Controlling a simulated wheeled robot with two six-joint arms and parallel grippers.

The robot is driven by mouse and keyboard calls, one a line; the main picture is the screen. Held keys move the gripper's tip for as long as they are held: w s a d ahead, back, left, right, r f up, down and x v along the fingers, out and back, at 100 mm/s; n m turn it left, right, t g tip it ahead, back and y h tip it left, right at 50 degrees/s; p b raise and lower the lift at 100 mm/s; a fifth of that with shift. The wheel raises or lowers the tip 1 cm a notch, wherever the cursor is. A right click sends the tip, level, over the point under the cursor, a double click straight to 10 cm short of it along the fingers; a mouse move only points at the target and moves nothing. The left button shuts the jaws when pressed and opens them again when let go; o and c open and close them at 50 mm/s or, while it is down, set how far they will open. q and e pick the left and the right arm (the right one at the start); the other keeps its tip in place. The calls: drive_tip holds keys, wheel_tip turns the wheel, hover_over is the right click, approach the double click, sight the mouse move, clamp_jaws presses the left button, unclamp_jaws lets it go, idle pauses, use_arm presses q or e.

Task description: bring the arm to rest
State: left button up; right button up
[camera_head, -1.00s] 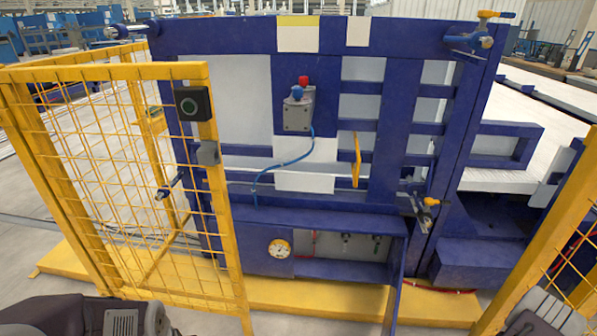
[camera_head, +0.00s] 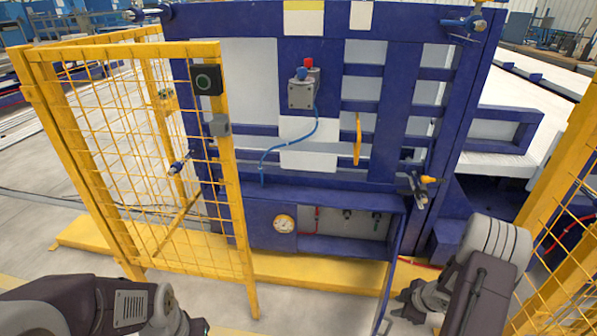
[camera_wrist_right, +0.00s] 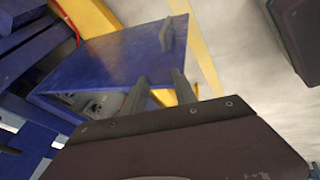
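My right arm is in the lower right of the head view, and its gripper (camera_head: 408,303) is low, in front of the blue frame's base. In the right wrist view the gripper's two fingers (camera_wrist_right: 161,82) stand apart with nothing between them, so it is open and empty. A blue door with a handle (camera_wrist_right: 110,62) is beyond the fingers; I cannot tell whether they touch it. My left arm (camera_head: 95,305) shows at the lower left of the head view, but its gripper is out of sight.
The blue frame (camera_head: 398,110) stands ahead, with a gauge (camera_head: 284,224) in its lower cabinet. The cabinet's blue door (camera_head: 391,275) sticks out towards me. A yellow mesh gate (camera_head: 233,190) is at left, a yellow post (camera_head: 560,170) at right.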

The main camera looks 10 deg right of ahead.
drive_tip(key=w+a+r+t+h, duration=0.1)
drive_tip(key=w+a+r, duration=0.35)
drive_tip(key=r, duration=0.25)
drive_tip(key=w+a+r+t, duration=0.1)
drive_tip(key=w+a+r, duration=0.2)
drive_tip(key=a+r, duration=0.35)
drive_tip(key=s+a+r+m, duration=0.3)
drive_tip(key=s+a+r, duration=0.1)
drive_tip(key=a+r, duration=0.15)
drive_tip(key=s+a+f+m+g, duration=0.2)
drive_tip(key=s+m+g, duration=0.15)
drive_tip(key=s, duration=0.45)
drive_tip(key=s+a+f+m+g, duration=0.1)
drive_tip(key=s+a+m+g, duration=0.1)
drive_tip(key=s+m, duration=0.4)
wheel_tip(320, 180, up, 24)
drive_tip(key=s+n+p, duration=0.1)
drive_tip(key=p, duration=2.3)
drive_tip(key=shift+s, duration=0.15)
